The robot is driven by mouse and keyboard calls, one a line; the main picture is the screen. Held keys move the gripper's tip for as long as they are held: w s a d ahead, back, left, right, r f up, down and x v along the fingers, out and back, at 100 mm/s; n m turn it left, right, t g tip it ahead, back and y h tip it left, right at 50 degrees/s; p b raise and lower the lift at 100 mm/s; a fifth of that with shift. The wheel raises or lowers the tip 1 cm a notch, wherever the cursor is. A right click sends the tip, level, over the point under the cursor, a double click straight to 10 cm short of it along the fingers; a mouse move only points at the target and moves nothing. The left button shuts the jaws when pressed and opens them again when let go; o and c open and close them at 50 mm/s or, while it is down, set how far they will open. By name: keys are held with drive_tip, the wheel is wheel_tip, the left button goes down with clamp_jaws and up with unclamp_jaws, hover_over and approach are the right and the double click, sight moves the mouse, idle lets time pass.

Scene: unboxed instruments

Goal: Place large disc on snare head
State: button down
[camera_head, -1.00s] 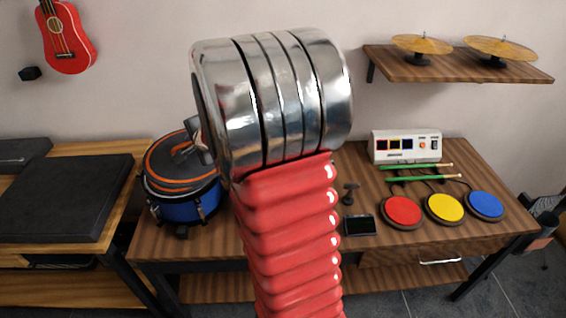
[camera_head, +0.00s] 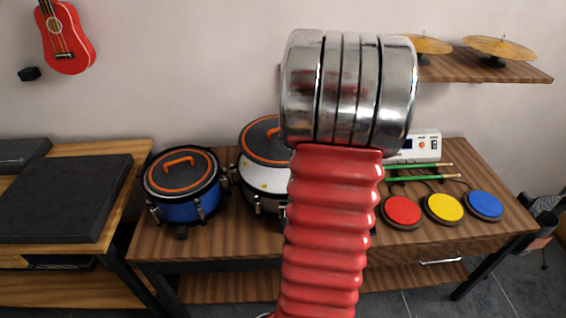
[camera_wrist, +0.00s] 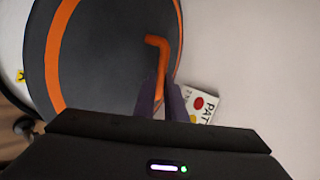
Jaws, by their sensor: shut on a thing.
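A dark disc with an orange ring (camera_head: 262,136) lies over the top of a white drum (camera_head: 258,186); my arm hides their right side. In the wrist view the disc (camera_wrist: 100,60) fills the upper left, and my gripper (camera_wrist: 163,102) is shut on its orange handle (camera_wrist: 158,50). My gripper is hidden behind my arm in the head view. I cannot tell whether the disc touches the drum all round. Another dark disc with an orange handle (camera_head: 182,174) lies on the blue drum (camera_head: 190,207) to the left.
Red, yellow and blue pads (camera_head: 445,208), green sticks (camera_head: 420,173) and a white control box (camera_head: 415,150) stand on the right of the wooden table (camera_head: 220,238). Cymbals (camera_head: 498,49) sit on a wall shelf. A printed white card (camera_wrist: 200,104) shows beside the disc.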

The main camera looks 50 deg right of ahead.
idle(0.3)
drive_tip(key=shift+f, duration=3.1)
drive_tip(key=shift+f, duration=0.1)
drive_tip(key=shift+f, duration=1.8)
drive_tip(key=c, duration=1.8)
unclamp_jaws()
drive_tip(key=shift+s+r, duration=0.1)
